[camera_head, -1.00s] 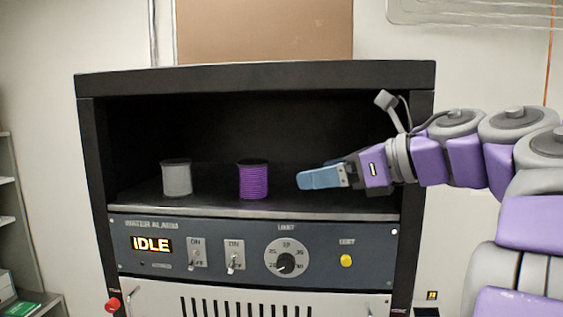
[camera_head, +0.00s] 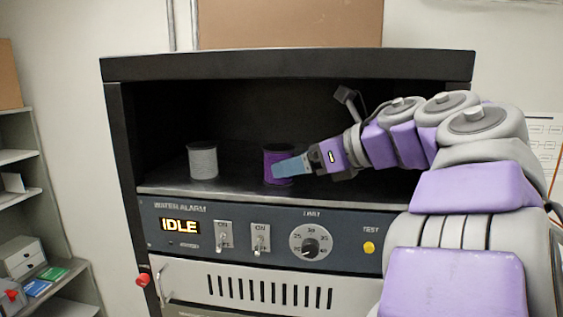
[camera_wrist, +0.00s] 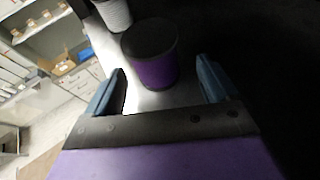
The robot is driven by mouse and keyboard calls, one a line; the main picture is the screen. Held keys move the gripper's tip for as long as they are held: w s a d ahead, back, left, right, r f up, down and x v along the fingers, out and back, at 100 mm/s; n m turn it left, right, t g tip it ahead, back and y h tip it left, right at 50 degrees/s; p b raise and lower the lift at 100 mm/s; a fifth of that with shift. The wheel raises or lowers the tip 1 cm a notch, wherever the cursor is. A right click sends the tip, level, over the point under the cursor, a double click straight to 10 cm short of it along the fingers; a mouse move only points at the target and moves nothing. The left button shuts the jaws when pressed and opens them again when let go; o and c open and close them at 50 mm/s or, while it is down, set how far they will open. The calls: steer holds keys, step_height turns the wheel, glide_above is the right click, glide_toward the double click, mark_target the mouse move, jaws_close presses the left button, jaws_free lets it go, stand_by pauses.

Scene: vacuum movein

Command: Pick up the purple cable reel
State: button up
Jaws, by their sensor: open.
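The purple cable reel (camera_head: 277,161) stands upright on the shelf of the black cabinet, right of the grey reel. In the head view my gripper (camera_head: 285,169) overlaps its lower right part. In the wrist view the purple reel (camera_wrist: 153,62) has a dark top and stands just beyond the fingertips, centred between the jaws. My gripper (camera_wrist: 163,83) is open with its blue fingers spread apart and nothing between them. Whether a finger touches the reel cannot be told.
A grey reel (camera_head: 202,161) stands to the left on the same shelf (camera_head: 232,187); it also shows in the wrist view (camera_wrist: 114,13). The cabinet top (camera_head: 290,64) and side walls enclose the shelf. A control panel (camera_head: 270,238) with switches lies below its front edge.

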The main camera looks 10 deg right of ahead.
steer(key=w+a, duration=0.1)
steer(key=a, duration=0.1)
steer(key=w+a+p, duration=0.1)
steer(key=shift+w+a+f, duration=0.25)
steer(key=shift+w+a, duration=0.1)
steer(key=shift+w+a+f, duration=0.15)
steer(key=shift+w+a, duration=0.1)
steer(key=shift+w+f, duration=0.1)
steer(key=shift+w, duration=0.05)
steer(key=shift+d, duration=0.55)
steer(key=shift+c, duration=1.2)
steer(key=shift+a, duration=0.4)
steer(key=c, duration=0.9)
